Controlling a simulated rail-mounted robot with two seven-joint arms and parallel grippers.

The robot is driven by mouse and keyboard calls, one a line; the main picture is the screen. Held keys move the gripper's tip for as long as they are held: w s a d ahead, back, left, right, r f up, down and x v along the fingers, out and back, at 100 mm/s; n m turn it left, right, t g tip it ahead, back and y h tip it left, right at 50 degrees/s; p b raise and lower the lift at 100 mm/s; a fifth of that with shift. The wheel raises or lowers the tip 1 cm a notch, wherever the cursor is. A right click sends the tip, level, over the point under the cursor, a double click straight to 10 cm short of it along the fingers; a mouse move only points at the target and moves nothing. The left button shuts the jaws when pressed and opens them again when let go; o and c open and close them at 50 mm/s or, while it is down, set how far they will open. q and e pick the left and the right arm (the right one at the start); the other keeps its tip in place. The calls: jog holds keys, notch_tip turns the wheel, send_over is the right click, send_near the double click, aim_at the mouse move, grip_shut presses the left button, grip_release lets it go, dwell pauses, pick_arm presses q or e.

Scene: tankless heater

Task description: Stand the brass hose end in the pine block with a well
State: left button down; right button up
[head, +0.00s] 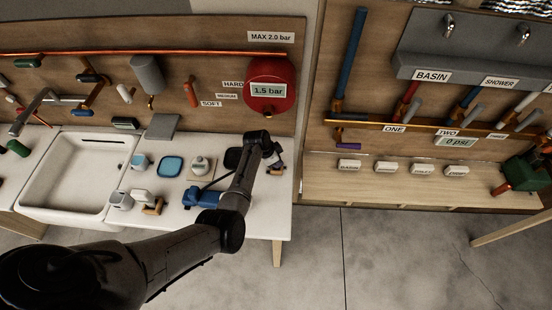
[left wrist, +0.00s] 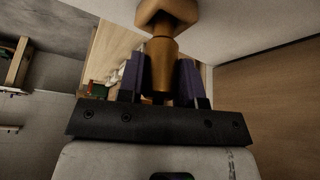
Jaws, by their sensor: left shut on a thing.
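My left gripper (left wrist: 160,82) is shut on the brass hose end (left wrist: 161,52), which stands between the two purple fingers with its wider part away from the palm. My right gripper is not in view.
A blue tool (head: 203,197) lies near the counter's front edge, beside my left arm. A sink (head: 70,175) is at left. The red gauge tank (head: 270,85) hangs above the gripper.

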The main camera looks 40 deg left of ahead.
pick_arm(q)
jog(key=shift+f, duration=0.55)
dwell(0.4)
jog(key=c, duration=1.1)
grip_release()
jog(key=shift+o, duration=0.3)
jog(key=o, duration=0.5)
